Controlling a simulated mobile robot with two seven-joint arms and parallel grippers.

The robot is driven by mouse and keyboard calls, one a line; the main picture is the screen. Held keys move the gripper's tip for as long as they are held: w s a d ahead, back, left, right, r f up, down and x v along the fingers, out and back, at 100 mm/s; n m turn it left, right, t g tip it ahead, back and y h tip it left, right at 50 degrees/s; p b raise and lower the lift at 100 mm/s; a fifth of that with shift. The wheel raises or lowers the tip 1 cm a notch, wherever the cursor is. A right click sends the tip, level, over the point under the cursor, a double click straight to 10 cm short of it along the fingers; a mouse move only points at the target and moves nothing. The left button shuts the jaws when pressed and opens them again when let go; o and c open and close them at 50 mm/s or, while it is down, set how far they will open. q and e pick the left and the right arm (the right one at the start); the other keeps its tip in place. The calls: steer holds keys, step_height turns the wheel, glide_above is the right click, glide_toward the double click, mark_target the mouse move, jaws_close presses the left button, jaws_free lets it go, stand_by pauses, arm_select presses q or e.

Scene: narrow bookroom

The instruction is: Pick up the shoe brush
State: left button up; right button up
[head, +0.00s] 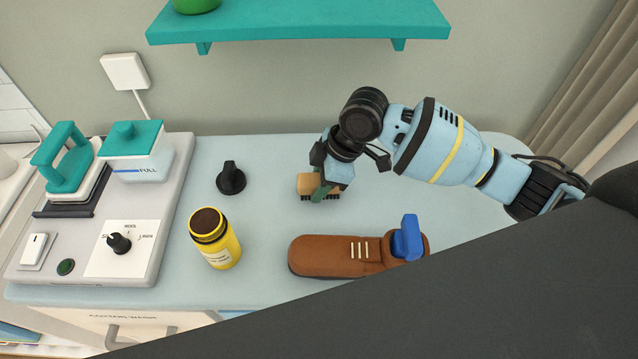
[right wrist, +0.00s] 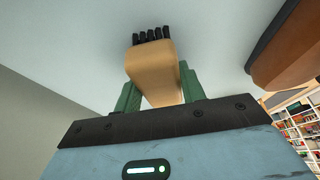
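The shoe brush (head: 305,183) is a small tan block with black bristles, on the blue tabletop behind the brown shoe. My right gripper (head: 323,190) reaches down to it from above. In the right wrist view the brush's tan body (right wrist: 155,75) sits between the green fingers (right wrist: 160,92), which appear to press on both its sides. Its black bristles point away from the palm. In the head view the bristles are at or very near the tabletop; I cannot tell if there is a gap. My left gripper is not in view.
A brown shoe (head: 330,256) with a blue piece (head: 407,238) at its heel lies in front. An open yellow jar (head: 216,245), a black knob-like piece (head: 231,178) and a grey control panel (head: 175,215) are left. A teal shelf (head: 300,22) hangs above.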

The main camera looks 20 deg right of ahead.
steer(key=shift+c, duration=1.2)
steer(key=shift+r, duration=0.1)
